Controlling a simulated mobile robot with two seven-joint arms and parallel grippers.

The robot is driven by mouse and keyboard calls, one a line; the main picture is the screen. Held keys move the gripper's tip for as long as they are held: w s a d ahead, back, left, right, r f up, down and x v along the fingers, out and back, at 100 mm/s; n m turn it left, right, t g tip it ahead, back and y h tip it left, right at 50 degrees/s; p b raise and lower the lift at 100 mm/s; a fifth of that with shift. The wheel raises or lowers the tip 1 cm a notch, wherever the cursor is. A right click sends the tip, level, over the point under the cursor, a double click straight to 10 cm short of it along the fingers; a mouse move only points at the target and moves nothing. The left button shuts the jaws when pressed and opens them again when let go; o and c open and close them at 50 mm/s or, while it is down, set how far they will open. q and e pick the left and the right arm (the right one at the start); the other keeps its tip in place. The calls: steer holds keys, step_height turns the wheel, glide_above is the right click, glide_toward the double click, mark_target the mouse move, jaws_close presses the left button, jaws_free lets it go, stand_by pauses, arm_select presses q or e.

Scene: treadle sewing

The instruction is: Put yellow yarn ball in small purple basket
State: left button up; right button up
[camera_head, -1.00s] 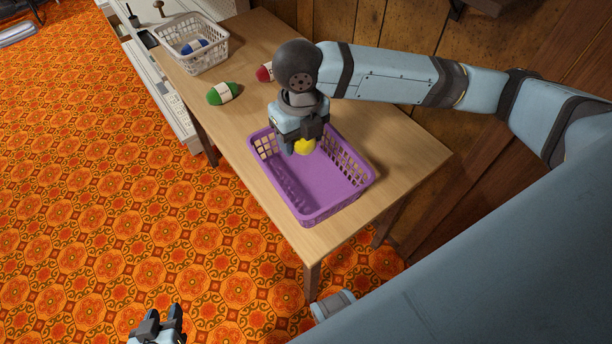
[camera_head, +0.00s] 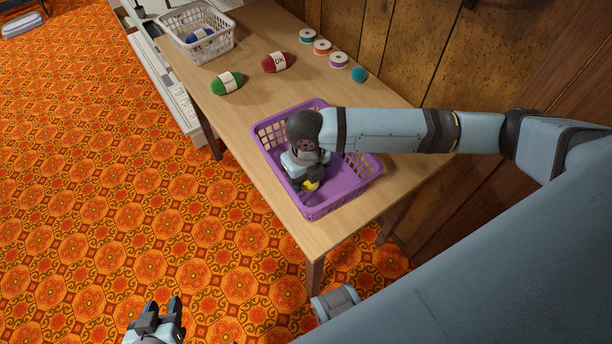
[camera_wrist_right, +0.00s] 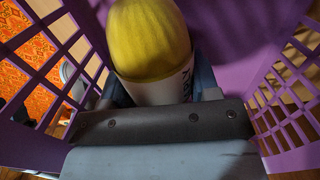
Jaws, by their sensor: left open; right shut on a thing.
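The purple basket (camera_head: 335,203) stands on the near end of the wooden table. My right gripper (camera_head: 311,185) is inside the basket, shut on the yellow yarn ball (camera_head: 313,186). In the right wrist view the yellow yarn ball (camera_wrist_right: 150,40) with its white label is between the fingers, with the basket's purple walls (camera_wrist_right: 290,100) on both sides. Whether the ball touches the basket floor cannot be told. My left gripper (camera_head: 160,312) is open and empty over the floor at the lower left.
Green (camera_head: 227,83) and dark red (camera_head: 278,62) yarn skeins lie on the table beyond the basket. A white basket (camera_head: 203,45) with a blue skein (camera_head: 200,34) stands at the far end. Thread spools (camera_head: 322,47) and a teal ball (camera_head: 359,74) line the wall side.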

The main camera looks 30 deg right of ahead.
arm_select(q)
steer(key=shift+r, duration=0.15)
arm_select(e)
steer(key=shift+f, duration=0.1)
steer(key=o, duration=0.6)
steer(key=shift+o, duration=0.2)
step_height(320, 180, up, 11)
steer(key=shift+r+p, duration=0.1)
steer(key=shift+p, duration=0.85)
steer(key=shift+r, duration=0.5)
arm_select(q)
steer(key=shift+s+r, duration=0.1)
steer(key=shift+r, duration=0.15)
